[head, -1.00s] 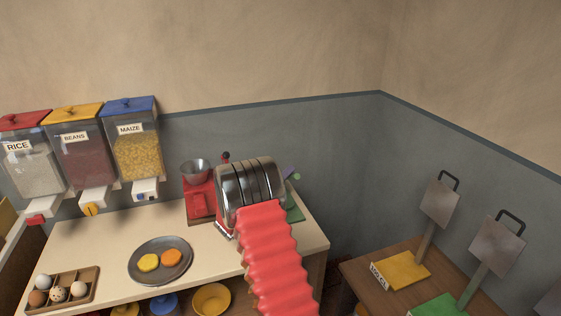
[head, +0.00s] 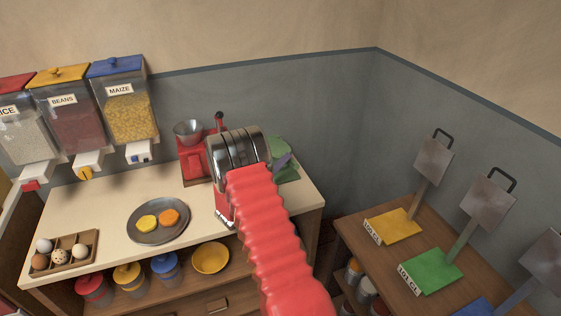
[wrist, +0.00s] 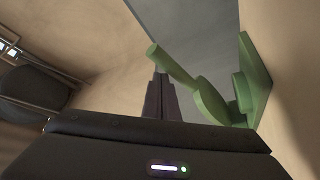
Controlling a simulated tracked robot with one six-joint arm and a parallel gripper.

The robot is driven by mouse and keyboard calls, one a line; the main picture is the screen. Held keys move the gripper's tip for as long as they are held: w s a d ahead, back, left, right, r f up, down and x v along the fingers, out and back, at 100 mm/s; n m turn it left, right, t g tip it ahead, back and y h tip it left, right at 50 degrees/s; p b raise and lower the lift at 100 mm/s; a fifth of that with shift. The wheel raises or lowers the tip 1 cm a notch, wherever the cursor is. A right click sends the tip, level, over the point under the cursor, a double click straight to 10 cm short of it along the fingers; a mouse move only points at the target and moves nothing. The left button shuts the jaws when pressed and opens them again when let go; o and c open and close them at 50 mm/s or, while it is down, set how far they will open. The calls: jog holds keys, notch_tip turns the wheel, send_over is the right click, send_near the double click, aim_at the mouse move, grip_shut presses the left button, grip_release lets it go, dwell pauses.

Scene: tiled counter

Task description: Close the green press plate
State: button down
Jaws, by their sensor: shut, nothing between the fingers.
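A green press (head: 288,175) stands at the back right of the counter, partly hidden behind my arm in the head view. In the wrist view, the green press (wrist: 245,85) shows a thick base at right, a round green plate (wrist: 208,101) and a green handle (wrist: 172,65) pointing up-left. The plate stands apart from the base, so the press looks open. My gripper (wrist: 160,97) is shut and empty. Its fingertips are close to the handle, just left of and below it in the picture; I cannot tell whether they touch.
A red grinder (head: 196,163) stands left of my wrist. A grey plate (head: 150,232) with yellow and orange discs and an egg tray (head: 62,262) lie on the counter. On the right table, a separate green-based stand (head: 430,270) sits among similar ones.

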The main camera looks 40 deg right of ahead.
jog(key=a+r+v, duration=0.1)
jog(key=r+v, duration=0.2)
jog(key=v, duration=1.3)
jog(key=shift+a, duration=0.25)
jog(key=shift+s+r, duration=0.1)
jog(key=shift+r, duration=0.05)
